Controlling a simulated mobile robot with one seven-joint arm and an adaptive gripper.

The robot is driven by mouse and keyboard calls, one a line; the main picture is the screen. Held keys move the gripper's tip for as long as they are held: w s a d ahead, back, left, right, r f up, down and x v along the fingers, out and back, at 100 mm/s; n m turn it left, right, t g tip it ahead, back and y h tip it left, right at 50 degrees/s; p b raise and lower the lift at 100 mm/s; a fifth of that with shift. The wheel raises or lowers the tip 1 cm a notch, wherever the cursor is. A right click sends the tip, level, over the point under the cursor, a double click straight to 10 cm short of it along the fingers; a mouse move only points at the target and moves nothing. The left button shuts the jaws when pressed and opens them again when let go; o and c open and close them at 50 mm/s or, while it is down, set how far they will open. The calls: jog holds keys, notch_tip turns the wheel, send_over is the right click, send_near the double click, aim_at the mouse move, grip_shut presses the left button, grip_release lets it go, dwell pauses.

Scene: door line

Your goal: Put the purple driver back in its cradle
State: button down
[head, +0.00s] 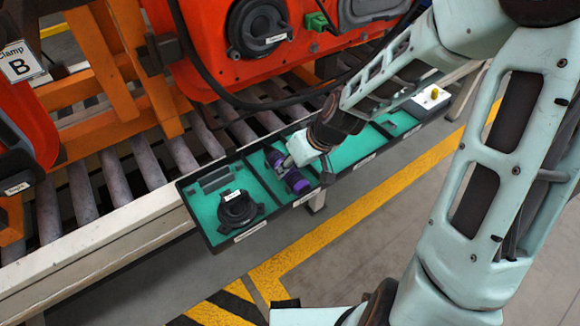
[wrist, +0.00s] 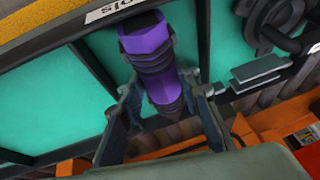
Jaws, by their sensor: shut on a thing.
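The purple driver (head: 296,181), purple with black bands, lies across a green-lined compartment of the long dark-rimmed tray (head: 225,243). Its near end is by the tray's front rim. No separate cradle shows clearly under the driver; my gripper and the driver hide that spot. I cannot tell whether the driver touches the tray floor.
The compartment to the left holds a black round part (head: 238,207) and a grey bracket (head: 214,180). A white box with a yellow button (head: 432,97) stands at the tray's far right. A roller conveyor (head: 120,180) and orange-red machinery (head: 205,50) lie behind. A black cable hangs above.

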jog(key=shift+f, duration=0.2)
jog(key=c, duration=1.4)
grip_release()
jog(key=shift+o, duration=0.2)
jog(key=shift+v, duration=6)
